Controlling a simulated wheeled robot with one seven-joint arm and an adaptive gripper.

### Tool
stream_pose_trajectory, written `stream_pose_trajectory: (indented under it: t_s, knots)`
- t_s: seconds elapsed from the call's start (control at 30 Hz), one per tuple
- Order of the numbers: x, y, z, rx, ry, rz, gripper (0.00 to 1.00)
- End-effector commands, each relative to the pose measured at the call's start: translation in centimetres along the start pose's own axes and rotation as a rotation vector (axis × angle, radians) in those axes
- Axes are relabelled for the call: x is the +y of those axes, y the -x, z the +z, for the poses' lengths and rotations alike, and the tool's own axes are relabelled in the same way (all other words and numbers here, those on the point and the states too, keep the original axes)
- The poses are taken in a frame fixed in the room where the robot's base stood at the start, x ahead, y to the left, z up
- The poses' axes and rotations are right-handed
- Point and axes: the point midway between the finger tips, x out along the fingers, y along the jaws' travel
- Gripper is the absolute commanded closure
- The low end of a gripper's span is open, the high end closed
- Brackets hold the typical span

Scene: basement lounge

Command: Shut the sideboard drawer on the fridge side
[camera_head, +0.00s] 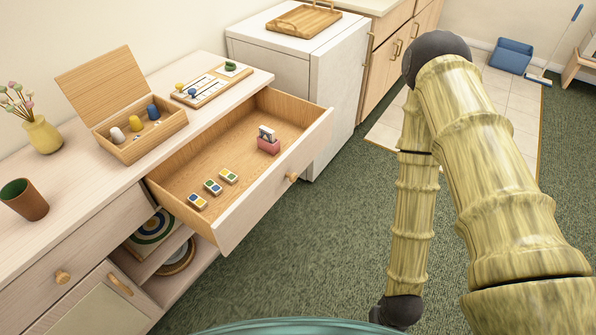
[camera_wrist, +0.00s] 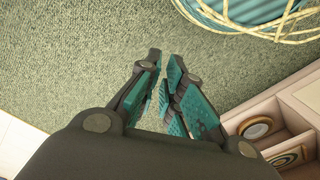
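The sideboard (camera_head: 95,190) runs along the left wall in the head view. Its drawer (camera_head: 268,192) beside the white fridge (camera_head: 335,85) is pulled far out, with a round wooden knob (camera_head: 292,177) on its front. In it lie small coloured tiles (camera_head: 213,187) and a red holder with cards (camera_head: 268,141). The sideboard's other drawer (camera_head: 75,262) is closed. My gripper (camera_wrist: 166,62) shows only in the wrist view, over carpet and away from the drawer. Its teal-padded fingers are close together, with a narrow gap and nothing between them.
A game box with raised lid (camera_head: 140,130), a game board (camera_head: 211,86), a brown cup (camera_head: 23,199) and a yellow vase (camera_head: 42,135) stand on the sideboard. Open shelves (camera_head: 165,262) lie under the drawer. Carpet (camera_head: 335,240) before the drawer is clear.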

Motion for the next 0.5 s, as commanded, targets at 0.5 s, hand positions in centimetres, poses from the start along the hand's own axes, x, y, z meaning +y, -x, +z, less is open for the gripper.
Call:
stream_pose_trajectory:
  t_s: [0.5]
  knots:
    - [-7.0,3.2,-15.2,0.089,-0.291,-0.276,1.00]
